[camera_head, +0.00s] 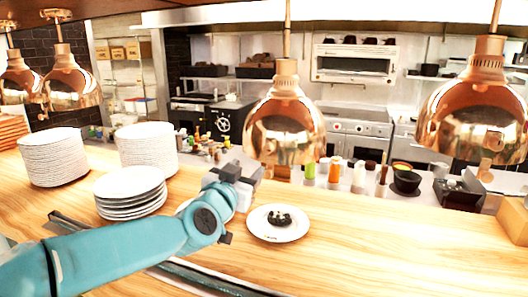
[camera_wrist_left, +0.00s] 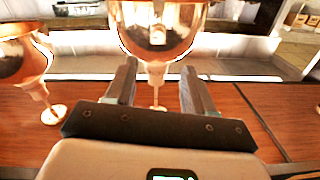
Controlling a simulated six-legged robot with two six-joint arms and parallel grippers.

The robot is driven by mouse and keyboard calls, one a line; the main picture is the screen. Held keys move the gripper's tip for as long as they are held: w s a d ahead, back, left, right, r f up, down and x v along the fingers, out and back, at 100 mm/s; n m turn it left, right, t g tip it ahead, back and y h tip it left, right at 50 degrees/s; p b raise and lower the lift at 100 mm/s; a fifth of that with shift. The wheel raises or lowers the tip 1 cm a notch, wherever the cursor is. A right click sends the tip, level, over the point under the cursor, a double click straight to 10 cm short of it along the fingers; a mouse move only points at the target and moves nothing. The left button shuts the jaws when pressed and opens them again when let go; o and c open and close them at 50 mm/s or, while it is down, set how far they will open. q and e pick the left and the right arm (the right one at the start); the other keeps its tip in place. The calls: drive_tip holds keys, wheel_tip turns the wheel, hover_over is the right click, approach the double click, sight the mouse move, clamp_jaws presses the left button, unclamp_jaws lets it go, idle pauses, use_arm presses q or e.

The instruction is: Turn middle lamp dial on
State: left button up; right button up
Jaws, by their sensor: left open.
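The middle copper lamp (camera_head: 283,125) hangs over the counter in the head view. A small copper piece (camera_head: 283,172) shows just below its rim; I cannot tell for sure that it is the dial. My left gripper (camera_head: 236,174) is just left of and below this lamp's rim. In the left wrist view, which looks upside down, the open, empty fingers (camera_wrist_left: 158,67) frame the lamp's neck, and its shiny dome (camera_wrist_left: 160,32) fills the top. No contact is visible. My right gripper is not in view.
Another copper lamp (camera_head: 475,115) hangs at the right, and more hang at the far left. Plate stacks (camera_head: 53,158) stand on the wooden counter (camera_head: 370,250). A plate with dark food (camera_head: 279,236) lies below the middle lamp. Bottles (camera_head: 335,168) stand behind. The counter's front right is clear.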

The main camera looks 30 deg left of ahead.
sight(267, 150)
use_arm(q)
drive_tip(key=p+x, duration=0.2)
drive_tip(key=x, duration=0.9)
drive_tip(key=shift+w+p, duration=0.3)
drive_tip(key=shift+w, duration=0.3)
drive_tip(key=shift+s, duration=0.25)
drive_tip(key=shift+w, duration=0.2)
clamp_jaws()
